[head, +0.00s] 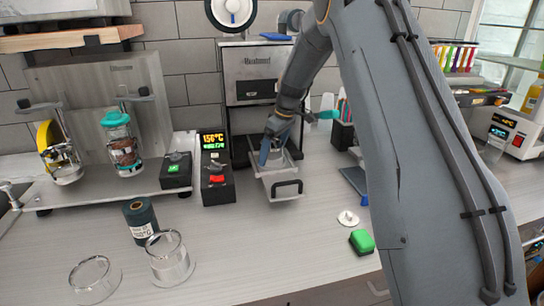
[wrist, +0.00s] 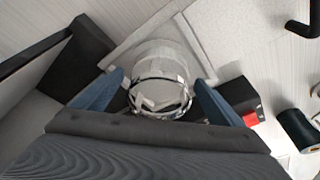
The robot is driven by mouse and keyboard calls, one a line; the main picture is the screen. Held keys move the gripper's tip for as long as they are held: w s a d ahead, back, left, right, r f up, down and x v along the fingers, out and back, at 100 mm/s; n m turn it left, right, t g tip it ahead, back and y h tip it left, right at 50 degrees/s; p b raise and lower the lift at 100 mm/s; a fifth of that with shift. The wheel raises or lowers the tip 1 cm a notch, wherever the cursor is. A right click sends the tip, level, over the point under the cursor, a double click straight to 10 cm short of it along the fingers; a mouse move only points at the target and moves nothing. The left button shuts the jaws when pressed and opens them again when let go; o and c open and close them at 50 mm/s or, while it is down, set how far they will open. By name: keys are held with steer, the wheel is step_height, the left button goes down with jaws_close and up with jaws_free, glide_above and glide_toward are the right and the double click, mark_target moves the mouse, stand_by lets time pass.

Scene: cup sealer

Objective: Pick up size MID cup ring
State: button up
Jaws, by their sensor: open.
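My gripper (head: 272,150) reaches down over the pulled-out tray (head: 283,187) of the sealer (head: 249,80). In the wrist view, my gripper (wrist: 158,98) is open, with one blue finger on each side of a clear round cup ring (wrist: 160,62). I cannot tell whether the fingers touch it. This ring sits at the tray, and in the head view the gripper largely hides it. Two other clear rings stand on the counter at the front left, one nearer the edge (head: 92,277) and one farther back (head: 169,261). No size marks are readable on the rings.
A dark film roll (head: 140,220) stands behind the counter rings. A black control box (head: 216,172) with a lit display stands left of the tray. A green block (head: 362,241) and a small white disc (head: 348,218) lie to the right. The front middle counter is clear.

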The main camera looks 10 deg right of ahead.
steer(key=shift+c, duration=0.3)
steer(key=shift+r, duration=0.1)
steer(key=c, duration=1.3)
